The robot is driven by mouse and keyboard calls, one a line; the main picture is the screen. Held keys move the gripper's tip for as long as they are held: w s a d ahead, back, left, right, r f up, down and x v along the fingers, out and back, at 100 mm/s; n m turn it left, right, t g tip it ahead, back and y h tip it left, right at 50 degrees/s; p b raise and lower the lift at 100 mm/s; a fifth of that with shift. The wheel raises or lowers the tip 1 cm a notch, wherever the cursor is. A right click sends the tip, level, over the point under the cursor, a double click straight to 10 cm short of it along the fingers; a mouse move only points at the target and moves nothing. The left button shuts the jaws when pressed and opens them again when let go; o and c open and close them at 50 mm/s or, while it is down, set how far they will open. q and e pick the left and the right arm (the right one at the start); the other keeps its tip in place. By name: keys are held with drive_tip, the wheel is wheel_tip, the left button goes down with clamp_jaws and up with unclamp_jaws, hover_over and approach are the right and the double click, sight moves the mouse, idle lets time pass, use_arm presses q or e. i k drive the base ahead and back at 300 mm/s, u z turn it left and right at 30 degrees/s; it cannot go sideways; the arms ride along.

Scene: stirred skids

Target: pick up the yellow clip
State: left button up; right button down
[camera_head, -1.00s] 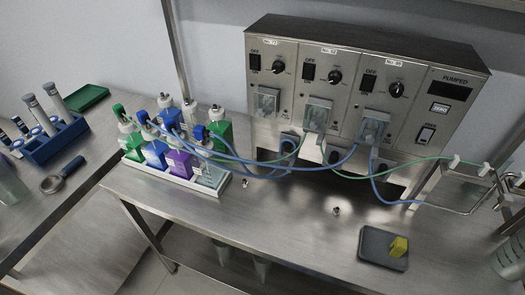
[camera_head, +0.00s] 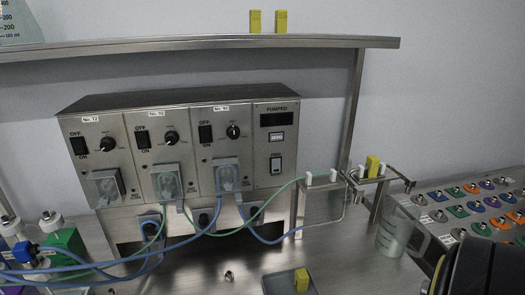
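Several yellow clips show. One yellow clip (camera_head: 302,280) stands in a dark grey tray (camera_head: 275,284) at the bottom edge of the view. Another yellow clip (camera_head: 372,165) is on the metal bracket right of the pump unit. Two more, a left clip (camera_head: 255,21) and a right clip (camera_head: 281,21), stand upright on the high shelf. Neither gripper's fingers are in view. A dark rounded part at the bottom right corner looks like my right arm.
The steel pump unit (camera_head: 284,103) stands at the back with blue and green tubes running across the bench. A clear measuring jug (camera_head: 394,232) stands to the right. A panel with coloured round pieces (camera_head: 432,196) lies at far right. The shelf (camera_head: 330,42) runs above.

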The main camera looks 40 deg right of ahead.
sight(372, 163)
drive_tip(key=z, duration=4.15)
drive_tip(key=i, duration=1.3)
drive_tip(key=u, duration=3.6)
